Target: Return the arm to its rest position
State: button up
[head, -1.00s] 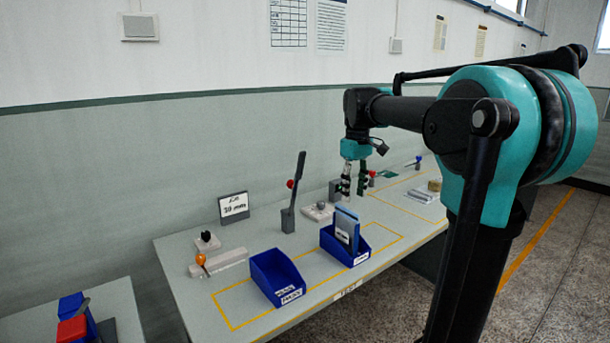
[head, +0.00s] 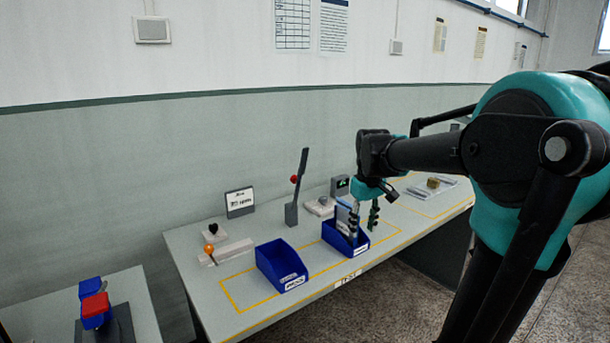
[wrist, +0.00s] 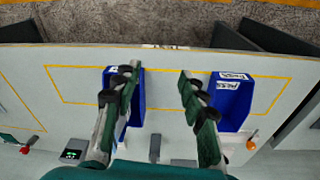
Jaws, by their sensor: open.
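My gripper (head: 364,222) hangs from my arm over the table, in front of the right blue bin (head: 345,242) in the head view. Its two fingers are apart, with nothing between them. In the wrist view my gripper (wrist: 158,82) is also open, and the bare grey table and its front edge show between the fingers. The left finger overlaps a blue bin (wrist: 137,102) there, and the other blue bin (wrist: 232,103) lies to the right. A blue-grey flat item stands in the right bin, partly hidden by my gripper in the head view.
The left blue bin (head: 281,266) stands beside the right one on the table (head: 205,300). A side table (head: 140,300) holds red and blue parts.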

jog(key=s+d+f+m+t, duration=0.2)
jog(key=s+f+m+t, duration=0.1)
jog(key=s+f, duration=1.3)
notch_tip(320, 180, down, 2)
jog(key=shift+s+d+f+m, duration=0.1)
jog(key=shift+s+d+m, duration=0.15)
jog(key=shift+m, duration=0.65)
